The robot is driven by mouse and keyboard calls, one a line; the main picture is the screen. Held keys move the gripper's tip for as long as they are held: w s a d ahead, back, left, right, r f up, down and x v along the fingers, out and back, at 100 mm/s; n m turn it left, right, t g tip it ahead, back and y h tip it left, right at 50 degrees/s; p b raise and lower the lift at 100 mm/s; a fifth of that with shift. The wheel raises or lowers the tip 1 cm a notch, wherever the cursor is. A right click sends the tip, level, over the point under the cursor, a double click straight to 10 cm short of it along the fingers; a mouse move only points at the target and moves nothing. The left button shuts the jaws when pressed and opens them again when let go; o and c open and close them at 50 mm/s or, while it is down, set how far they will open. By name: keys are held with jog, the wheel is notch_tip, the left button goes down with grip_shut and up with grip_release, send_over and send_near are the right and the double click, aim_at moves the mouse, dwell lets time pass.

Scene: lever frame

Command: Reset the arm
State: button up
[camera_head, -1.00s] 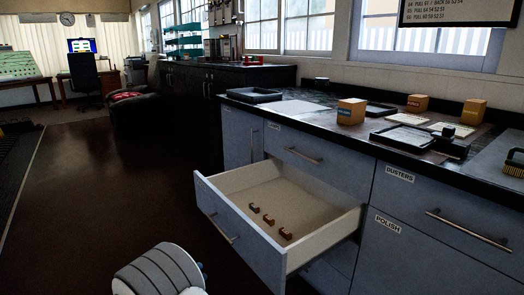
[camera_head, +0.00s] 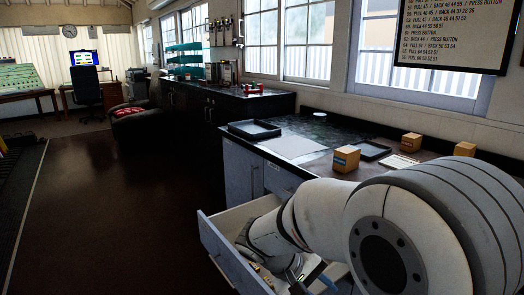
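My white arm fills the lower right of the head view and reaches down over the open drawer (camera_head: 222,243). My gripper (camera_head: 306,278) is at the lower end of the arm, low over the drawer, near the bottom edge of the picture. Its fingers are too small and too covered to tell whether they are open or shut. Some small yellowish and dark items (camera_head: 262,277) show in the drawer beside the wrist.
The dark worktop (camera_head: 300,122) above the drawer carries a black tray (camera_head: 254,130), a tan box (camera_head: 346,158) and another tan box (camera_head: 411,142). A second dark counter (camera_head: 225,88) stands farther back. The brown floor at left (camera_head: 100,210) is clear. A text board (camera_head: 452,32) hangs at upper right.

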jog(key=s+d+r+m+t+y+p, duration=0.1)
jog(key=s+r+m+y+p, duration=0.1)
jog(key=s+r+y+p, duration=0.2)
jog(key=s+d+r+m+t+y+p, duration=0.1)
jog(key=s+r+m+y+p, duration=0.1)
jog(key=s+r+y+p, duration=0.2)
jog(key=s+r+p, duration=0.3)
jog(key=r, duration=0.5)
jog(key=shift+s+r+y+p, duration=0.3)
jog(key=shift+s+r+p, duration=0.05)
jog(key=shift+r, duration=0.05)
